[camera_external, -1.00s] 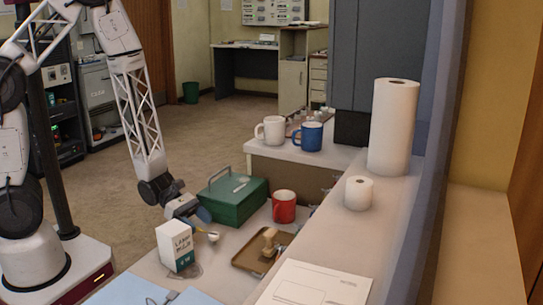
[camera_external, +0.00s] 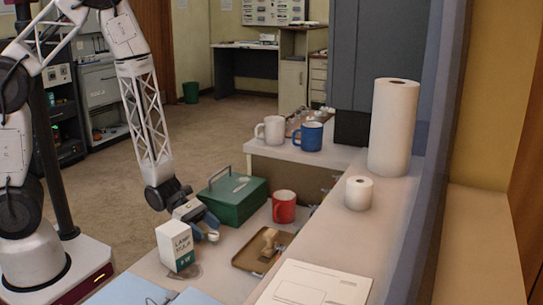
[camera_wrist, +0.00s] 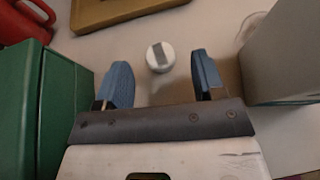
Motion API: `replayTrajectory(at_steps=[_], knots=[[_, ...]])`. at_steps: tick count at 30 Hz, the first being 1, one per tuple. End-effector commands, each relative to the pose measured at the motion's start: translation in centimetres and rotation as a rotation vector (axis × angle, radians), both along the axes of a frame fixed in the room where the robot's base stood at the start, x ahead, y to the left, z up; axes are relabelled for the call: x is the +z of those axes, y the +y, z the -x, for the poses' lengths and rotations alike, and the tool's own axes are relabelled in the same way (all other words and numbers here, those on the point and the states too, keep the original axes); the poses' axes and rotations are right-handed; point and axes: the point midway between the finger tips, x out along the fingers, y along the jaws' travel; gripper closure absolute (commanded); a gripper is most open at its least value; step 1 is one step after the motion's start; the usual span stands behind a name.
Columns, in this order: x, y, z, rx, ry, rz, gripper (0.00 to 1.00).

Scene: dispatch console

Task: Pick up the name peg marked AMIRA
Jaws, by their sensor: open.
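In the wrist view a small pale round piece (camera_wrist: 160,57) with a grey band across its top stands on the counter. It lies between and slightly beyond my fingertips, with a gap on both sides. No name can be read on it, so I cannot tell if it is the AMIRA peg. My gripper (camera_wrist: 161,66) is open and empty, its two blue finger pads apart. In the external view my gripper (camera_external: 203,222) is low over the counter between the green box and the white carton. A small pale piece (camera_external: 213,236) shows beside its fingers.
The green box (camera_external: 236,203) is close on one side of my gripper, the white bulb carton (camera_external: 175,247) on the other. A red mug (camera_external: 284,206) and a brown tray (camera_external: 251,259) holding a stamp (camera_external: 269,241) stand further right. A folder (camera_external: 195,297) lies in front.

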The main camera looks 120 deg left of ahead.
Motion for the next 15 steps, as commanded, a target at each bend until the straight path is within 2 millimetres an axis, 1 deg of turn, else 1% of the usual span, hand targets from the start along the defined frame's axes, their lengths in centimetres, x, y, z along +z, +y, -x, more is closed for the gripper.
replayTrajectory(at_steps=[7,15], knots=[[-0.8,-0.3,-2.2,-0.002,0.001,0.000,0.37],[-1.2,-0.4,-3.1,0.000,0.001,-0.001,0.37]])
